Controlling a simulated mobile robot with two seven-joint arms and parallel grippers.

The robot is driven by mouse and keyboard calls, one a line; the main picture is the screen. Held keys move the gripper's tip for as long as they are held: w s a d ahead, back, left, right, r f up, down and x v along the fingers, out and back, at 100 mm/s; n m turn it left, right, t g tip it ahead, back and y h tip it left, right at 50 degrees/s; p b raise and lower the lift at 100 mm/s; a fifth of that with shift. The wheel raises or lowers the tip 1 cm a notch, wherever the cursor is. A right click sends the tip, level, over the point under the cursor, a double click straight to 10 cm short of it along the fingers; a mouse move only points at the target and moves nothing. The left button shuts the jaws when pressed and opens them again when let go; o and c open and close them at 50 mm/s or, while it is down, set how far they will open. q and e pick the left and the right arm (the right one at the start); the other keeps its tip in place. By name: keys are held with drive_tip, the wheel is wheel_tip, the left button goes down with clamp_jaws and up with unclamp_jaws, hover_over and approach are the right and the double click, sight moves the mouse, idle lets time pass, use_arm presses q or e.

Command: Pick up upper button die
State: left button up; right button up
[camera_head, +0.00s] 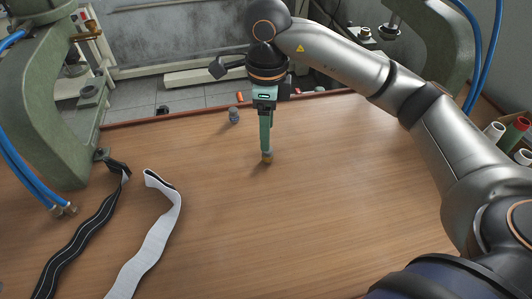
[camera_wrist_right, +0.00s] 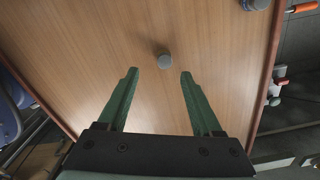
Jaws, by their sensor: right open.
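A small cylindrical die (camera_head: 267,157) stands on the wooden table, brassy in the head view and with a grey round top in the right wrist view (camera_wrist_right: 164,61). My right gripper (camera_head: 266,148) points down just above it, with green fingers. In the right wrist view the fingers (camera_wrist_right: 158,74) are apart with nothing between them, and the die shows just beyond the tips. A second small grey-blue die (camera_head: 234,115) stands farther back to the left; I cannot tell from its look which is the upper one. My left gripper is out of view.
A black strap (camera_head: 80,235) and a white strap (camera_head: 155,240) lie at the left. Green presses stand at the left (camera_head: 40,100) and back right. A red-brown rim (camera_head: 180,116) edges the table's back.

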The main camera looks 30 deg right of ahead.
sight(267, 155)
drive_tip(key=f, duration=0.5)
drive_tip(key=f+p, duration=0.1)
drive_tip(key=f, duration=0.2)
drive_tip(key=shift+w+d, duration=0.25)
drive_tip(key=shift+w, duration=0.05)
clamp_jaws()
drive_tip(key=shift+r, duration=0.1)
